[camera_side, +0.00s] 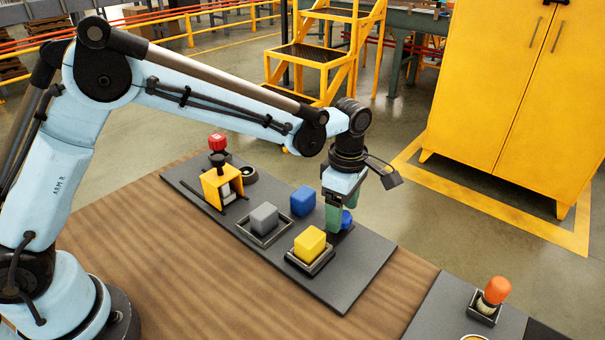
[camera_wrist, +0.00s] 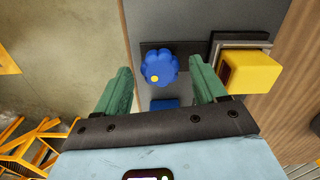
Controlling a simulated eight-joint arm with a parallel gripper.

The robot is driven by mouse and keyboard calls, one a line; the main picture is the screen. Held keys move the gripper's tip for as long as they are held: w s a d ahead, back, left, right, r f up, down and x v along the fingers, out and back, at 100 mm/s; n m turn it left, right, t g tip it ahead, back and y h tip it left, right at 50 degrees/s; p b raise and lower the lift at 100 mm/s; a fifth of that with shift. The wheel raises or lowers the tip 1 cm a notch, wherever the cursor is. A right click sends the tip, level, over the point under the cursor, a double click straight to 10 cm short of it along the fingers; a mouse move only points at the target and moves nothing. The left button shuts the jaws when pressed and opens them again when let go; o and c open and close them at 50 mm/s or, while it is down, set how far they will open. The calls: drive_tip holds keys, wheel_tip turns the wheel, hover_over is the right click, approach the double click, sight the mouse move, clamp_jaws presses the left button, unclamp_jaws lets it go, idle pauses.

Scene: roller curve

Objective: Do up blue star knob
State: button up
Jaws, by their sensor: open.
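The blue star knob (camera_wrist: 160,67) is a lobed blue knob with a small yellow dot near its edge. It sits on a dark base plate (camera_wrist: 186,47) on the grey board. In the side view the knob (camera_side: 347,217) is partly hidden behind my gripper (camera_side: 338,218). My gripper is over the knob, pointing down. In the wrist view my gripper's green fingers (camera_wrist: 163,88) are spread, one on each side of the knob, with gaps to it. Nothing is held between them.
A yellow block (camera_side: 310,242) in a dark tray stands close beside my gripper. A blue block (camera_side: 303,200) and a grey block (camera_side: 264,217) are nearby. A yellow bracket (camera_side: 212,187) and red-topped part (camera_side: 217,142) are at the board's far left. An orange-topped brush (camera_side: 497,289) stands right.

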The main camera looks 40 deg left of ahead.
drive_tip(key=shift+f, duration=0.35)
drive_tip(key=shift+c, duration=0.5)
drive_tip(key=c, duration=1)
